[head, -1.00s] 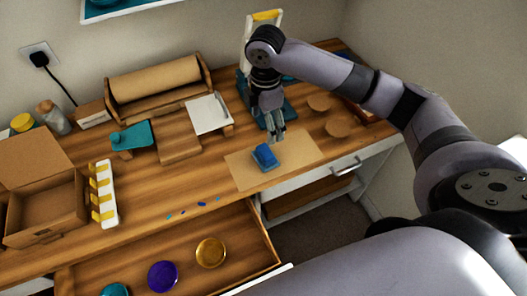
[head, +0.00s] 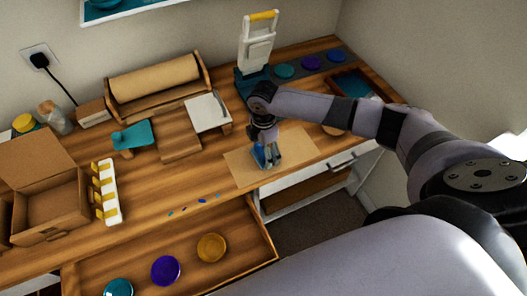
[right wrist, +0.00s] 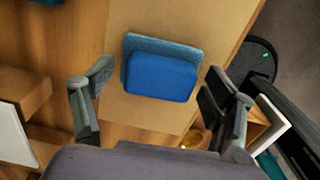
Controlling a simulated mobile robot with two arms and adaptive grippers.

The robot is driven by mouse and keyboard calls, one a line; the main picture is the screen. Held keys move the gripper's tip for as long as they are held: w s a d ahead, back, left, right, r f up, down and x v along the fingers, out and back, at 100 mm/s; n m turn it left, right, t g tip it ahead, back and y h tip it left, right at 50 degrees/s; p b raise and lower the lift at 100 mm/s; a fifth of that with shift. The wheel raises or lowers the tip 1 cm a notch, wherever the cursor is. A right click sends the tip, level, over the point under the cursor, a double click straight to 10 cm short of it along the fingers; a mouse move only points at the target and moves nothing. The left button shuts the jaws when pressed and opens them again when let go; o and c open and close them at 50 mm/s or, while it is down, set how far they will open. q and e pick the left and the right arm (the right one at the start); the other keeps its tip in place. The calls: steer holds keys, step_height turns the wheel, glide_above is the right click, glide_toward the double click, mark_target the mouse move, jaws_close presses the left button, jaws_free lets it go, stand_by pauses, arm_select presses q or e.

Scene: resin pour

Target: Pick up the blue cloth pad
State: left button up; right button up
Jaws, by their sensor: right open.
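The blue cloth pad (right wrist: 162,76) lies on a tan paper sheet (right wrist: 140,113) on the wooden bench. In the right wrist view it shows a bright blue body with a duller teal-blue layer along its far side. My right gripper (head: 269,163) is open right above the pad. In the right wrist view the open fingers of the right gripper (right wrist: 160,85) stand to the left and right of the pad, with clear gaps on both sides. In the head view the gripper partly hides the pad (head: 259,157). My left gripper is not in view.
An open drawer (head: 200,270) at the front holds teal, purple and gold discs. A cardboard box (head: 45,195), a yellow-and-white rack (head: 107,192) and a white-topped stand (head: 207,112) are to the left. A white press with a yellow handle (head: 257,45) stands behind the gripper.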

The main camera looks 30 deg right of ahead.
steer(key=shift+c, duration=0.5)
steer(key=c, duration=1.2)
steer(key=shift+o, duration=0.2)
steer(key=shift+r, duration=0.1)
step_height(320, 180, up, 20)
steer(key=b, duration=0.2)
steer(key=o, duration=0.7)
steer(key=c, duration=0.6)
